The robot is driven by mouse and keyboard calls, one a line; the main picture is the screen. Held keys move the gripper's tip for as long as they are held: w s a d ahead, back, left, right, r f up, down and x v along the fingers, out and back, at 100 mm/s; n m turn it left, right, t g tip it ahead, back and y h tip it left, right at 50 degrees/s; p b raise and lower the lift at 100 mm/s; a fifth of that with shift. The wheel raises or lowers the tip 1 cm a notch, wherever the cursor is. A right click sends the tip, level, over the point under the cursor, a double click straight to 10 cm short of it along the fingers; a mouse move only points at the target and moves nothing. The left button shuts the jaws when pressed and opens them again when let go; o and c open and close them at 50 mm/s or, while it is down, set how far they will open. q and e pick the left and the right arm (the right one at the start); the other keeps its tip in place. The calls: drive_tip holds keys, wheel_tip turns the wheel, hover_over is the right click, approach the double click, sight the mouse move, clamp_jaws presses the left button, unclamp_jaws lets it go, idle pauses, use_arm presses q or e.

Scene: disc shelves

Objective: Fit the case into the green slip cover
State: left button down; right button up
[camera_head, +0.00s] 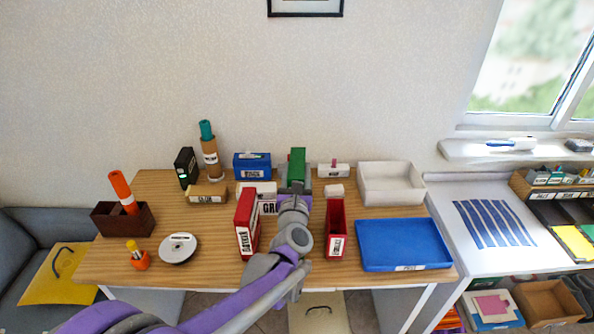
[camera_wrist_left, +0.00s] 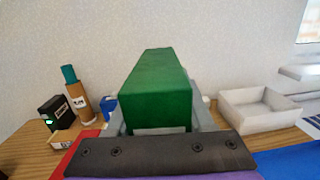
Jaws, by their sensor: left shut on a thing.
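A green case (camera_head: 298,156), a tall box, stands upright in my left gripper (camera_head: 295,185) above the middle of the table. It fills the centre of the left wrist view (camera_wrist_left: 160,85), with a pale strip low on its near face. The left gripper (camera_wrist_left: 158,125) is shut on it, grey fingers on both sides. A white block with a label starting "GR" (camera_head: 268,207) stands below, partly hidden by my arm. I cannot make out a separate green slip cover; the arm hides part of the table. My right gripper is not in view.
A red labelled case (camera_head: 247,222) stands left of my arm, and a narrow open red box (camera_head: 337,230) to its right. A blue tray (camera_head: 403,244) and white bin (camera_head: 391,183) take the right side. A disc spindle (camera_head: 179,248) and brown holder (camera_head: 113,222) are left.

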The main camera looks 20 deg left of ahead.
use_arm(q)
drive_tip(key=shift+f+b, duration=1.2)
drive_tip(key=shift+f, duration=1.5)
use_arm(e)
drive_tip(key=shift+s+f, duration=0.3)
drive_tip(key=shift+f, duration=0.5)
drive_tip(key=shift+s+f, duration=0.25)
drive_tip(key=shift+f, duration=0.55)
use_arm(q)
drive_tip(key=shift+f+b, duration=2.25)
drive_tip(key=shift+f, duration=1.5)
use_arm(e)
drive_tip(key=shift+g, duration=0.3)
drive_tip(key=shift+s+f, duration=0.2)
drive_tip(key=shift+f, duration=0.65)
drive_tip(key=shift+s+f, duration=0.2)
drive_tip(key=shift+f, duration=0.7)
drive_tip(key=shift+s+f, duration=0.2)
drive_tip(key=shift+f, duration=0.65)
use_arm(q)
drive_tip(key=shift+c, duration=1)
unclamp_jaws()
drive_tip(key=shift+s, duration=0.15)
